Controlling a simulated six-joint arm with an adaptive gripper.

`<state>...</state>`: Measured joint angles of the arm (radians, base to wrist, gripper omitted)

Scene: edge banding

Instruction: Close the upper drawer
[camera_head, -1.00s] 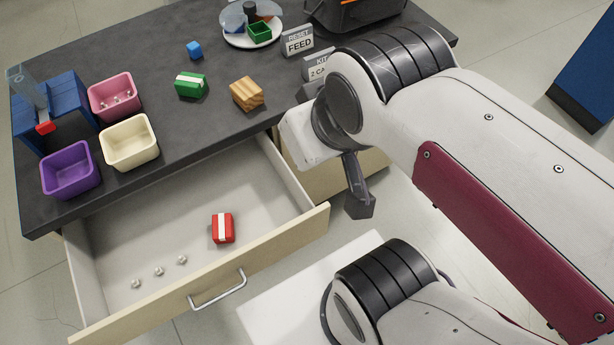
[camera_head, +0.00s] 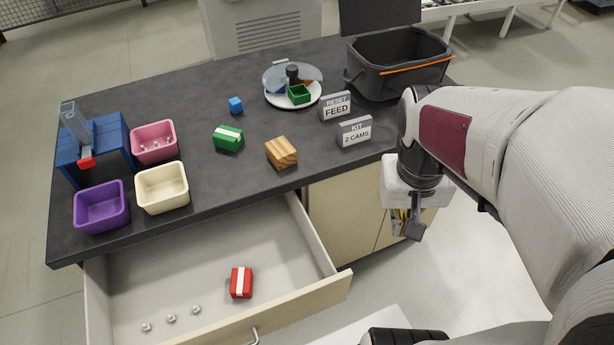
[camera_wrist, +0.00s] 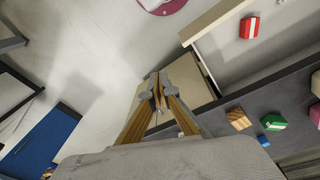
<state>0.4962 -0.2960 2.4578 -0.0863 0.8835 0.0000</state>
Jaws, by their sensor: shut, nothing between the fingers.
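The upper drawer (camera_head: 190,262) is pulled out from the front of the dark-topped cabinet. A red box with a white stripe (camera_head: 241,282) and several small metal pieces (camera_head: 171,318) lie inside it. Its metal handle (camera_head: 254,337) shows at the bottom edge of the head view. In the wrist view the drawer front (camera_wrist: 222,20) is at the top. My gripper (camera_head: 408,232) is to the right of the drawer, in front of the cabinet, apart from the drawer. It also shows in the wrist view (camera_wrist: 158,82), its fingers shut and empty.
The dark worktop (camera_head: 205,105) holds purple (camera_head: 101,208), cream (camera_head: 163,187) and pink bins (camera_head: 153,142), a green box (camera_head: 228,138), a wooden block (camera_head: 281,152) and two signs. A grey basket (camera_head: 398,66) stands at the back right. Floor is free right of the drawer.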

